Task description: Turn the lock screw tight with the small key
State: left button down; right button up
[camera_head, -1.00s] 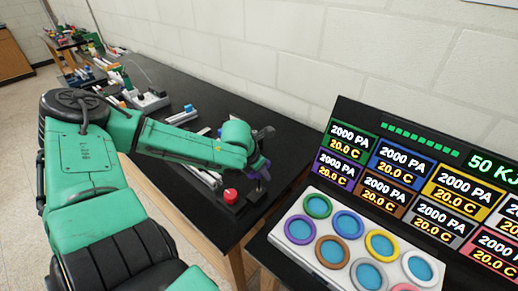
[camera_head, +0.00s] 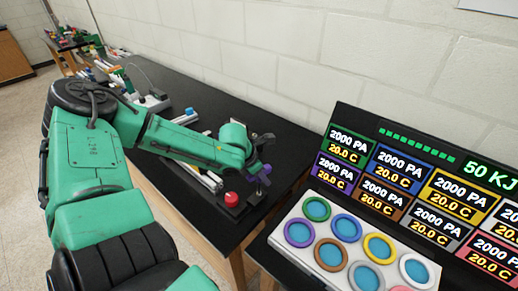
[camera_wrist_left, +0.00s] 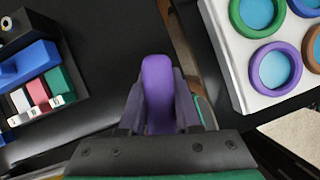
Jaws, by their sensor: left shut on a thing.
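My left gripper (camera_head: 256,163) is low over the right end of the dark bench, shut on a purple piece. This piece, seemingly the small key's handle (camera_wrist_left: 158,92), stands between the fingers in the left wrist view. It also shows as a small purple patch (camera_head: 265,170) below the gripper in the head view. A thin pale shaft seems to run down from it toward the black base (camera_head: 236,210). I cannot make out the lock screw or whether the key is seated on it. My right gripper is out of view.
A red knob (camera_head: 231,199) sits on the black base, close to the gripper. Silver rails (camera_head: 205,178) lie beside my forearm. At right, a white panel (camera_head: 284,250) with colored rings stands before a display (camera_head: 430,175). The bench behind the gripper is mostly clear.

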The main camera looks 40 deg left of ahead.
pick_arm(q)
jog(key=shift+s+f+m, duration=0.1)
jog(key=shift+m, duration=0.2)
jog(key=shift+m+p, duration=0.3)
jog(key=shift+p, duration=0.3)
jog(key=shift+d+m+g+h+p, duration=0.15)
jog(key=shift+m+g+h+p, duration=0.2)
jog(key=shift+m+p, duration=0.2)
